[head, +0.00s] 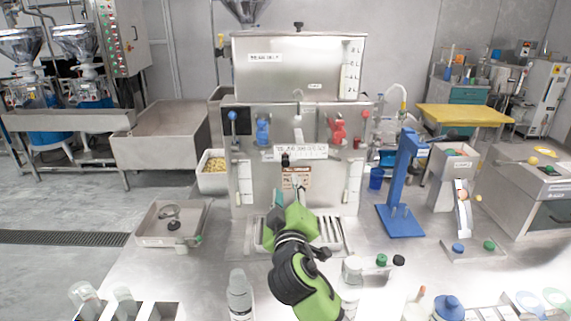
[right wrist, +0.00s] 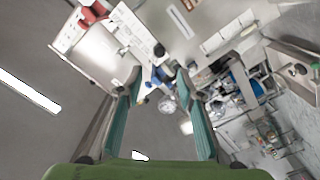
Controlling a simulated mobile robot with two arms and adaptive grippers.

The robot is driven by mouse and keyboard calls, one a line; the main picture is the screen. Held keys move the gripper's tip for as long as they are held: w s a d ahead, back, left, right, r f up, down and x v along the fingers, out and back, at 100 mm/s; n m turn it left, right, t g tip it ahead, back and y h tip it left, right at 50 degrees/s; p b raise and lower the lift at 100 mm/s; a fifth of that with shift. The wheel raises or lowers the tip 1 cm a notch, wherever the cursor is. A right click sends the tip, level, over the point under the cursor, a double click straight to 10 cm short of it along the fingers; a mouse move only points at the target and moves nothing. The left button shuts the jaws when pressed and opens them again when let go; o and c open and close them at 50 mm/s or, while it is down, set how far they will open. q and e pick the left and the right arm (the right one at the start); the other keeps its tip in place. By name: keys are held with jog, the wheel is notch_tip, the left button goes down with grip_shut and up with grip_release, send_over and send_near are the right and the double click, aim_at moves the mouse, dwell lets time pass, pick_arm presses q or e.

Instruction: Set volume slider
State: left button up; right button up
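The steel machine (head: 298,70) stands straight ahead. A labelled white strip (head: 300,151) runs across its front, with a small black knob (head: 285,161) at its lower left. Vertical white scales show on the upper tank (head: 350,70), at lower left (head: 245,183) and at lower right (head: 353,184). I cannot tell for sure which is the volume slider. My right gripper (head: 297,188) points at the machine front, below the strip. In the right wrist view its teal-padded fingers (right wrist: 158,84) are apart with nothing held between them. My left gripper is out of view.
A blue lever (head: 232,116) and a red valve (head: 337,132) sit on the machine. A blue stand (head: 402,190) is to the right, a steel tray (head: 172,223) to the left. Bottles, including a grey one (head: 239,295), stand near the front. Some bare tabletop lies between.

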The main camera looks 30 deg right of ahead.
aim_at(287, 165)
jog(key=p+x, duration=0.3)
jog(key=x, duration=0.8)
jog(key=shift+w+d+r+p, duration=0.15)
jog(key=shift+w+d+p, duration=0.05)
jog(key=shift+w+p, duration=0.15)
jog(key=shift+x, duration=0.85)
grip_shut()
